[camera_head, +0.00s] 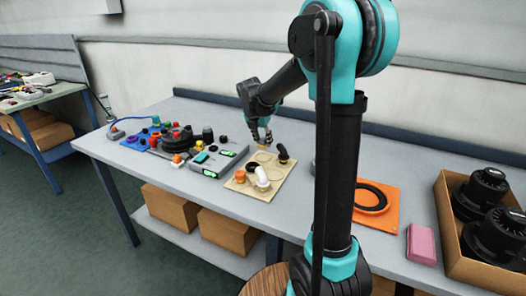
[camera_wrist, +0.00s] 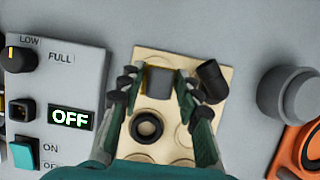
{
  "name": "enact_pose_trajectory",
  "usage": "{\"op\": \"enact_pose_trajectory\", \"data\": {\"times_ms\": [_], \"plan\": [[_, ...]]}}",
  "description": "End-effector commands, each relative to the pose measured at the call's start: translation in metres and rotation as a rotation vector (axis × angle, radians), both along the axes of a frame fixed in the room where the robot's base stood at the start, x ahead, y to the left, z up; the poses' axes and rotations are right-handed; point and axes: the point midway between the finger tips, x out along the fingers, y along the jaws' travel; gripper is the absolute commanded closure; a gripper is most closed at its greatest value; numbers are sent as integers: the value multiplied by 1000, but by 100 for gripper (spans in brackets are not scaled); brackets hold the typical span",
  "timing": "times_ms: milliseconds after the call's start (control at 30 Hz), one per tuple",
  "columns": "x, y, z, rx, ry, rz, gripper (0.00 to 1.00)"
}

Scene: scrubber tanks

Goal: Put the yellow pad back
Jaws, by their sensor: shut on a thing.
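My gripper (camera_head: 264,144) is shut on a small piece above the far part of a cream board. In the wrist view the fingers (camera_wrist: 158,84) close on its two sides. The piece (camera_wrist: 160,80) shows a grey face and a yellowish top edge; I take it for the yellow pad, partly hidden by the fingers. The cream board (camera_head: 270,194) has round outlines, some bare. On it are a black ring (camera_wrist: 146,126), a dark tilted cylinder (camera_wrist: 210,80), a white bent piece (camera_head: 262,178) and an orange-capped piece (camera_head: 240,175). I cannot tell whether the held piece touches the board.
A grey control box (camera_wrist: 72,85) with a green OFF display stands left of the board. A grey knob-like cylinder (camera_wrist: 298,95) and an orange mat (camera_head: 390,215) are to the right. A pink block (camera_head: 421,243) and a cardboard box (camera_head: 450,245) of black parts lie further right.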

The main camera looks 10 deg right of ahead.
Motion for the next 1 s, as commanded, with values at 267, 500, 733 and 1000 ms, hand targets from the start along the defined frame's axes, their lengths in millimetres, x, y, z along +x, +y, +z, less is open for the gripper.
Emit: {"op": "enact_pose_trajectory", "data": {"times_ms": [267,500,733,1000], "plan": [[0,0,-25,0,0,0,98],[0,0,-50,0,0,0,98],[0,0,-51,0,0,0,98],[0,0,-53,0,0,0,51]]}}
